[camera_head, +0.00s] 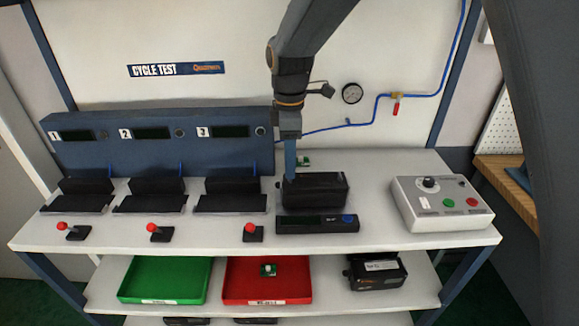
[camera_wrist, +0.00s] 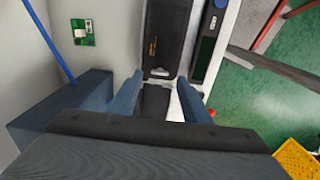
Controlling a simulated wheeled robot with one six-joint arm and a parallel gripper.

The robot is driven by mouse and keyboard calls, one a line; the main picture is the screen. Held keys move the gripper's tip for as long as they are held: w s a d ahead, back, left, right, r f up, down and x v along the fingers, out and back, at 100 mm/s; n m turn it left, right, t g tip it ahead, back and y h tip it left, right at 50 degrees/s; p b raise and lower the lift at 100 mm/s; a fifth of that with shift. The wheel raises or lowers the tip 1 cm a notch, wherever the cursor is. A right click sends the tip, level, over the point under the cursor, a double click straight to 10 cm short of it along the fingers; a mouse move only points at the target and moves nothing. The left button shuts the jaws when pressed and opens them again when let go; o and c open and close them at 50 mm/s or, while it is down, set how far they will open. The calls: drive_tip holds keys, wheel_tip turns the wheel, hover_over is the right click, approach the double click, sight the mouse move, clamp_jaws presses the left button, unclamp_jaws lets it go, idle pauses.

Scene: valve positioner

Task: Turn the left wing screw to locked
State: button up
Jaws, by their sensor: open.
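A black box-shaped unit (camera_head: 318,191), likely the valve positioner, sits on the white bench right of station 3. It shows in the wrist view (camera_wrist: 169,30) with small orange lettering, its near end in front of my fingers. My gripper (camera_head: 291,178) points down at the unit's left end in the head view. In the wrist view my gripper (camera_wrist: 161,80) has its two blue fingers spread, with a dark part and a light edge visible between them. I cannot tell whether the fingers touch anything. I cannot make out the left wing screw in either view.
A flat display bar (camera_head: 317,224) lies in front of the unit. Three black cradles, including one (camera_head: 230,199), and red-knobbed levers (camera_head: 252,232) stand to the left. A grey control box (camera_head: 441,204) stands right. A green board (camera_wrist: 82,32) lies behind the unit.

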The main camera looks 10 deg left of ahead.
drive_tip(key=shift+f+p, duration=0.35)
drive_tip(key=shift+f, duration=1.2)
drive_tip(key=shift+c, duration=0.2)
drive_tip(key=c, duration=1)
